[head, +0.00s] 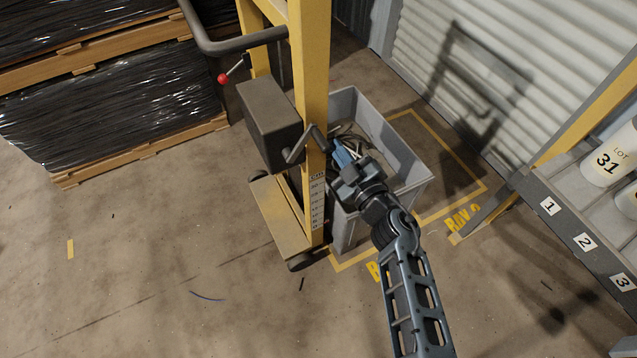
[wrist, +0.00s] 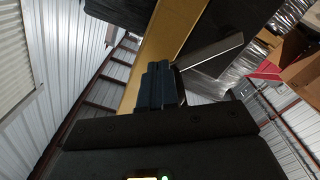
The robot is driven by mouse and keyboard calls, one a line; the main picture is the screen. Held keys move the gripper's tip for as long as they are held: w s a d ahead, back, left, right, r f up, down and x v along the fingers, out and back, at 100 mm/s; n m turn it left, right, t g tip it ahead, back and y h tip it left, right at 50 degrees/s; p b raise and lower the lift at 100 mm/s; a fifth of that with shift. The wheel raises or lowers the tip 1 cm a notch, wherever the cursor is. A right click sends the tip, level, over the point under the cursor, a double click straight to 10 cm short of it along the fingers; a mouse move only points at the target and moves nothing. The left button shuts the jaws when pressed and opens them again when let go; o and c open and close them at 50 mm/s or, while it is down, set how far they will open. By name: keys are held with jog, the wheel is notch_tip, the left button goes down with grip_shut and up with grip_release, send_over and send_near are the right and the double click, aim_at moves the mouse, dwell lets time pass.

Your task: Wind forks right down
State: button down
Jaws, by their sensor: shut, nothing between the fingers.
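The lift stacker has a yellow mast (head: 313,90) and a grey box (head: 268,122) beside it. A grey crank (head: 305,145) sticks out from the mast, and a cm scale (head: 317,205) runs down below it. The forks are hidden; a grey crate (head: 409,188) with cable scrap stands on the mast's right side. My gripper (head: 343,156) is just right of the crank, over the crate's near left part. In the wrist view the shut fingers (wrist: 160,86) lie in front of the mast (wrist: 150,45), with a grey bar (wrist: 212,52), apparently the crank, beside them. Contact cannot be told.
A red-knobbed lever (head: 222,78) and a bent grey handle (head: 235,45) are on the stacker. Wrapped black stacks on pallets (head: 120,165) stand left. A numbered rack (head: 575,235) with white containers stands right. The floor at front left is mostly clear.

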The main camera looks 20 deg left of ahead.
jog(key=v, duration=0.8)
jog(key=shift+f+p, duration=0.45)
jog(key=shift+s+d, duration=0.1)
dwell(0.3)
jog(key=s+d+r+m+t+h, duration=0.2)
jog(key=s+d+m+t+h, duration=0.45)
jog(key=s+d, duration=1.35)
jog(key=s+d+r+m+g+h, duration=0.1)
jog(key=s+d+r+m+h, duration=0.2)
jog(key=s, duration=0.6)
jog(key=s+d+r+m+g+h+b, duration=0.1)
jog(key=s+d+r+m+g+h, duration=0.1)
jog(key=s+d+r+m+h, duration=0.2)
jog(key=s+d+r+m, duration=0.1)
jog(key=s+r+m, duration=0.2)
jog(key=s+r, duration=0.2)
jog(key=shift+s+r, duration=0.3)
jog(key=shift+r, duration=0.45)
jog(key=shift+d+m+g, duration=0.1)
jog(key=shift+m+g, duration=0.15)
